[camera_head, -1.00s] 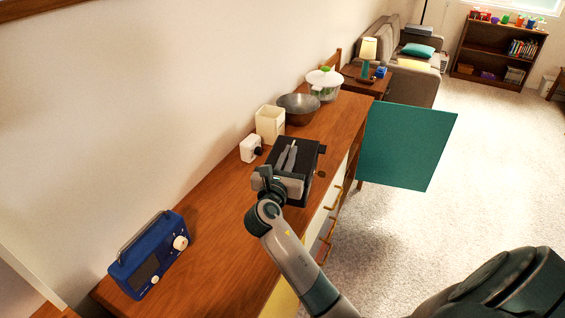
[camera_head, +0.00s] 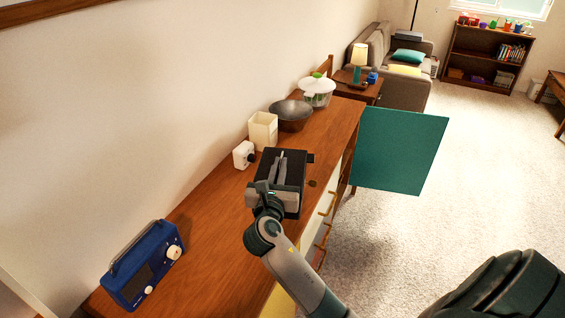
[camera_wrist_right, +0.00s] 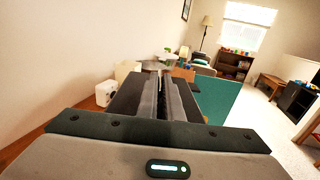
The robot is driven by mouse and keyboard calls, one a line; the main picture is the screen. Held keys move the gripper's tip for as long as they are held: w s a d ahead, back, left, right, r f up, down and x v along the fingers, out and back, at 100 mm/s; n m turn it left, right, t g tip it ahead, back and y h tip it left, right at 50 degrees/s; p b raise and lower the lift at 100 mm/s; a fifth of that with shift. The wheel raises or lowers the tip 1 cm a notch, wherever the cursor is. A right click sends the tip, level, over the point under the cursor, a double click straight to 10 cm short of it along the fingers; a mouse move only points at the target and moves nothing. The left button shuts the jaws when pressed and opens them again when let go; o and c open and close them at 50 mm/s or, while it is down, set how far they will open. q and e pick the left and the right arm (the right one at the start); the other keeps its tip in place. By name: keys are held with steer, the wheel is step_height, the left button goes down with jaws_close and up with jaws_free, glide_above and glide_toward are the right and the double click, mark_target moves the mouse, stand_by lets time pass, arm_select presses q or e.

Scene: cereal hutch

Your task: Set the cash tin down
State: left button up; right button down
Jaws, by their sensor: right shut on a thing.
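The cash tin (camera_head: 293,193) is a black box over the wooden hutch top, in the middle of the head view. My right gripper (camera_head: 281,166) reaches over it from the near side, shut on it. The fingers hide the middle of the tin, so the exact part gripped is hidden. In the right wrist view the two fingers (camera_wrist_right: 164,97) lie close together above the dark tin (camera_wrist_right: 124,97). The tin looks about level and at or just above the wood; I cannot tell whether it touches. My left gripper is not in view.
A blue radio (camera_head: 143,266) is nearer. A teal panel (camera_head: 398,150) sticks out right. Wood between radio and tin is clear.

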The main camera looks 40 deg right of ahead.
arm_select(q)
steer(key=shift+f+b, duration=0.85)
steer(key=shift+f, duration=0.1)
arm_select(e)
steer(key=s+a+f+n+t+y, duration=0.1)
steer(key=s+a+n+t+y, duration=0.3)
steer(key=s+a+n+y, duration=0.4)
steer(key=s+a+y, duration=0.4)
steer(key=s+a, duration=0.5)
steer(key=a, duration=0.2)
steer(key=shift+s+f+n+t, duration=0.3)
steer(key=shift+s+t, duration=0.1)
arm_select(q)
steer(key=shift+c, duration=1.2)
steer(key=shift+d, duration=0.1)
